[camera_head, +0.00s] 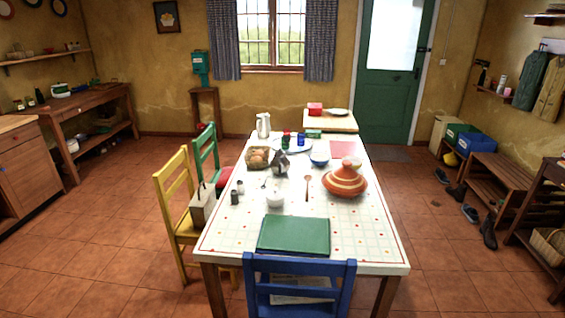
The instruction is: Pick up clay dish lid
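An orange-brown clay dish lid (345,180), cone-shaped with pale bands and a knob on top, sits on the right half of the long table. It appears to rest on a dish, but I cannot make out the base beneath it clearly. Neither of my grippers shows in the head view.
The white patterned table (226,241) also carries a green folder (294,235), a white bowl (275,197), a wooden spoon (308,186) and a blue bowl (320,159). A blue chair (300,268) stands at the near end, a yellow chair (172,180) at the left. Floor to the right is mostly clear.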

